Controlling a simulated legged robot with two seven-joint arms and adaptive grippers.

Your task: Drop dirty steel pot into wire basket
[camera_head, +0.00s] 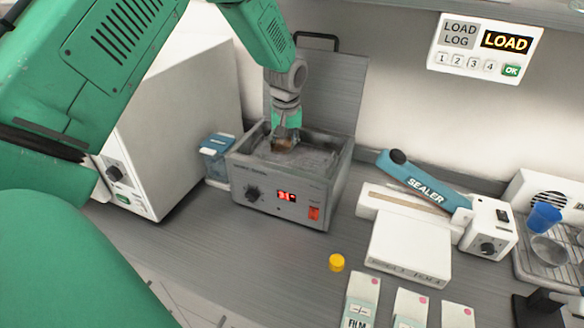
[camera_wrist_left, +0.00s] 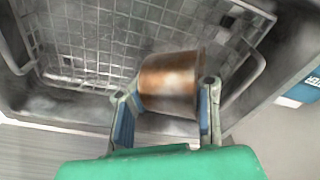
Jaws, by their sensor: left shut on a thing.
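My left gripper (camera_head: 285,136) reaches down from above into the open top of the grey cleaner tank. It is shut on a small steel pot (camera_wrist_left: 170,84) with brown, coppery stains, which sits between both fingers in the left wrist view (camera_wrist_left: 165,110). In the head view the pot (camera_head: 284,144) is small and partly hidden by the gripper. The wire basket (camera_wrist_left: 85,40) lies in the tank below the pot, its mesh and side handles showing in the wrist view. I cannot tell whether the pot touches the mesh. My right gripper is out of view.
The cleaner (camera_head: 290,205) has a red display and a raised lid (camera_head: 325,90) behind. A white box unit (camera_head: 180,120) and a blue-lidded container (camera_head: 216,155) stand left. A sealer (camera_head: 425,183), a yellow cap (camera_head: 337,262) and film packs (camera_head: 362,298) lie right and in front.

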